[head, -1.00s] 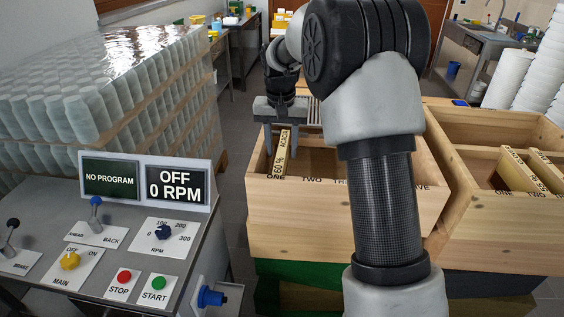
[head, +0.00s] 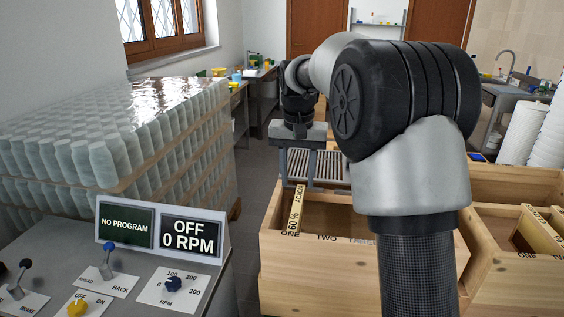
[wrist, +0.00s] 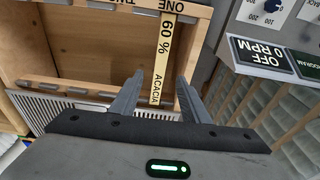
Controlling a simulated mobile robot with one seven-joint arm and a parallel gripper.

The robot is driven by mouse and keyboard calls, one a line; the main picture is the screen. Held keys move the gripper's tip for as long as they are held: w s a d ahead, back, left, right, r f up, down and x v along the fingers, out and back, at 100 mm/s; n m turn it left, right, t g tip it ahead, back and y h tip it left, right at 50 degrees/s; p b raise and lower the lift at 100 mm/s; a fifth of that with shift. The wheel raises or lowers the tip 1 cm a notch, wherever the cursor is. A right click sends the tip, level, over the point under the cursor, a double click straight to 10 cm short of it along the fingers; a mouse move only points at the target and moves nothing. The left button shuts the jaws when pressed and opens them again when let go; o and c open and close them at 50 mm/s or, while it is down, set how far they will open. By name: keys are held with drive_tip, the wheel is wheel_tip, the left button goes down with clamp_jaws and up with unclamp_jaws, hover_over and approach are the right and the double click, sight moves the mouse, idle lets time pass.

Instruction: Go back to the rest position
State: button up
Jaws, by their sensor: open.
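My gripper (head: 297,165) is open and empty in the head view, raised over the left part of a wooden box. In the wrist view my gripper (wrist: 157,92) shows its two fingers spread apart. A narrow strip labelled "60 % ACACIA" (head: 297,208) stands in the box at the place marked ONE; it also shows beyond and between the fingers in the wrist view (wrist: 167,55). The wooden box (head: 330,270) has slots marked ONE, TWO and more, partly hidden by my arm.
A control panel (head: 150,285) with levers, knobs and a screen reading OFF 0 RPM stands at the front left. Stacked jars (head: 120,140) are behind it. A second wooden box (head: 500,270) is at the right. A grey slatted grid (head: 320,166) lies behind the first box.

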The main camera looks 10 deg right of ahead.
drive_tip(key=s+r+n+t+p, duration=0.15)
drive_tip(key=s+r, duration=0.45)
drive_tip(key=s, duration=0.6)
drive_tip(key=s+r+n+t+p, duration=0.1)
drive_tip(key=s+r+t+p, duration=0.15)
drive_tip(key=s+r, duration=0.6)
drive_tip(key=s+f+p, duration=0.2)
drive_tip(key=s+f, duration=0.2)
drive_tip(key=s, duration=0.6)
drive_tip(key=shift+s+d+f+n, duration=0.25)
drive_tip(key=shift+s+f+n, duration=0.1)
drive_tip(key=shift+n, duration=0.1)
drive_tip(key=shift+s+f, duration=0.2)
drive_tip(key=shift+s, duration=0.05)
drive_tip(key=shift+c, duration=1.4)
drive_tip(key=shift+s+d+f, duration=0.1)
